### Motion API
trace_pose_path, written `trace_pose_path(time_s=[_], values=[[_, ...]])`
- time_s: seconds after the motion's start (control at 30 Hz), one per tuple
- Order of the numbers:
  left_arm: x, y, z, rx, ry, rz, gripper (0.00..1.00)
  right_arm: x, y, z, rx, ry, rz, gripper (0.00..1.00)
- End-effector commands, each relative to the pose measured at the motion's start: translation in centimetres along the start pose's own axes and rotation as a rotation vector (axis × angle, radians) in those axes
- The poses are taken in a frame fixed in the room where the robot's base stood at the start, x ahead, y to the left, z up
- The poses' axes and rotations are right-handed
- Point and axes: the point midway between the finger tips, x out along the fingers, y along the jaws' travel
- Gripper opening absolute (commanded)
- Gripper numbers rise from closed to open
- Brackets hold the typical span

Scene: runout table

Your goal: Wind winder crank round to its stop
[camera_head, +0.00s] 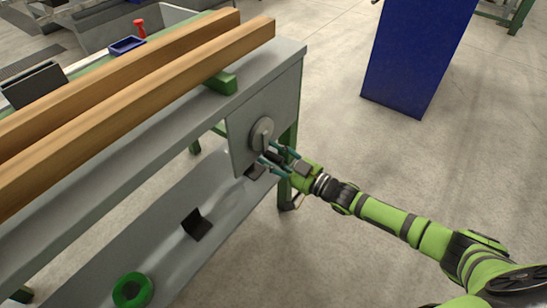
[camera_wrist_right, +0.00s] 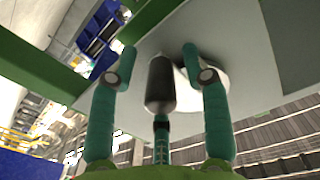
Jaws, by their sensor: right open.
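The winder crank (camera_head: 262,132) is a round grey disc on the grey plate at the end of the runout table. In the right wrist view the disc (camera_wrist_right: 206,78) is partly hidden behind a dark cylindrical handle (camera_wrist_right: 160,85). My right gripper (camera_head: 270,157) is at the lower edge of the crank in the head view. In the right wrist view its two teal fingers (camera_wrist_right: 160,60) are open, one on each side of the handle, with gaps on both sides. My left gripper is not in view.
Two long wooden beams (camera_head: 150,85) lie along the runout table (camera_head: 285,62). A green ring (camera_head: 132,290) and a dark bracket (camera_head: 197,224) are on the lower panel. A blue cabinet (camera_head: 415,55) stands at the back right. The floor around my right arm is clear.

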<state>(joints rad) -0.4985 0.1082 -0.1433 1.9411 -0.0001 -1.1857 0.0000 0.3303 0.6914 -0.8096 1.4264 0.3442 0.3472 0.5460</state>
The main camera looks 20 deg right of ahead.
Motion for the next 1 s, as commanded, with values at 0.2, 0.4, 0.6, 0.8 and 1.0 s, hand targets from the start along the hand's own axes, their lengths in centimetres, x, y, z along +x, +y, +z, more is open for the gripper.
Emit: trace_pose_path(time_s=[0.2,0.4,0.6,0.8,1.0], values=[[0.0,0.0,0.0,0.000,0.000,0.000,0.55,0.0,0.0,0.0,0.000,0.000,0.000,0.08],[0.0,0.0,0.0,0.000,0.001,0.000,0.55,0.0,-0.1,0.1,-0.001,-0.001,-0.002,0.00],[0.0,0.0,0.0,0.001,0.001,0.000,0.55,0.0,-0.1,0.2,-0.014,-0.001,-0.004,0.00],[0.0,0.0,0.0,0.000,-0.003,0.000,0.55,0.0,0.2,0.2,-0.086,0.000,-0.006,0.00],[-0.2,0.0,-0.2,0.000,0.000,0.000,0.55,0.0,1.1,0.0,-0.229,0.001,-0.007,0.00]])
